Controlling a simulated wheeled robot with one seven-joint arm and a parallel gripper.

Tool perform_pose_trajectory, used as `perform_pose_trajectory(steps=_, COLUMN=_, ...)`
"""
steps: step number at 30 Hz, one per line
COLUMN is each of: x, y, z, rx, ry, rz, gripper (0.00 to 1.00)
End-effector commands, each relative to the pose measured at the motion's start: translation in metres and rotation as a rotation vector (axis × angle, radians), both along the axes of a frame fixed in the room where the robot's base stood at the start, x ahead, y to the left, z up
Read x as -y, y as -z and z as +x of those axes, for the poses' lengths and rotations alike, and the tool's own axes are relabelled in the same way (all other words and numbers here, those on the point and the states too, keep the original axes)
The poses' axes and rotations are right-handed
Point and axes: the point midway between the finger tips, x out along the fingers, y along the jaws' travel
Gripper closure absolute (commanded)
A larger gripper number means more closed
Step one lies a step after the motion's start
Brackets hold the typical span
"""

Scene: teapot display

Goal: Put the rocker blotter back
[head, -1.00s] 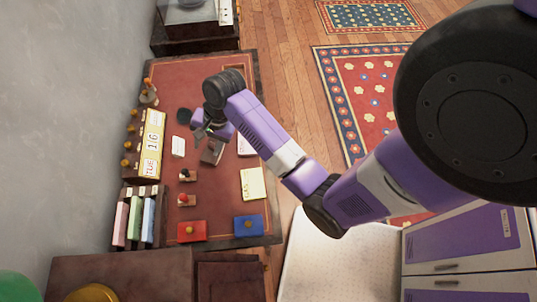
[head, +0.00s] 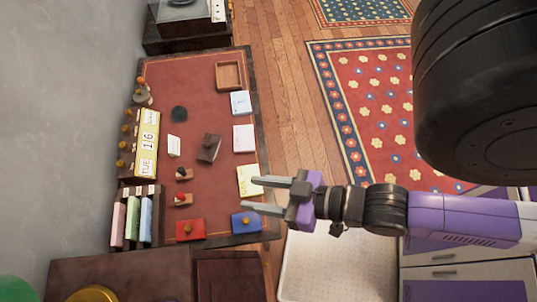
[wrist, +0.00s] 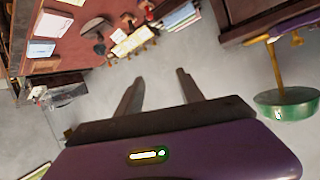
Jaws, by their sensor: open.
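The rocker blotter, which I take to be the dark brown block with a knob (head: 208,148), lies on the red desk top (head: 200,95), slightly askew, near the middle. A dark knobbed shape in the wrist view (wrist: 97,28) looks like the same thing. An empty wooden tray (head: 229,75) sits at the desk's far right corner; whether it is the blotter's place I cannot tell. My gripper (head: 251,194) is open and empty, its fingers pointing left by the desk's right edge, apart from the blotter. Both fingers show in the wrist view (wrist: 158,85).
White cards (head: 244,138) and a yellow pad (head: 249,180) line the desk's right side. Small stamps (head: 183,174), a red box (head: 190,229) and a blue box (head: 246,222) stand nearer. A yellow calendar (head: 148,140) and coloured books (head: 132,218) stand along the wall.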

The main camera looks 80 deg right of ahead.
Motion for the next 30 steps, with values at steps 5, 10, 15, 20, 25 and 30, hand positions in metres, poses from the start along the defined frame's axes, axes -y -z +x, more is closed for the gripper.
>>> perform_pose_trajectory(steps=5, x=-0.006, y=-0.043, z=-0.019, rx=0.084, ry=-0.091, rz=-0.118, gripper=0.56)
perform_pose_trajectory(steps=10, x=-0.007, y=-0.054, z=-0.022, rx=0.109, ry=-0.110, rz=-0.147, gripper=0.56)
perform_pose_trajectory(steps=15, x=-0.007, y=-0.054, z=-0.022, rx=0.109, ry=-0.108, rz=-0.145, gripper=0.56)
perform_pose_trajectory(steps=20, x=-0.007, y=-0.046, z=-0.022, rx=0.109, ry=-0.107, rz=-0.144, gripper=0.56)
perform_pose_trajectory(steps=25, x=-0.007, y=-0.017, z=-0.022, rx=0.108, ry=-0.107, rz=-0.143, gripper=0.56)
perform_pose_trajectory(steps=30, x=-0.007, y=0.014, z=-0.022, rx=0.108, ry=-0.107, rz=-0.143, gripper=0.56)
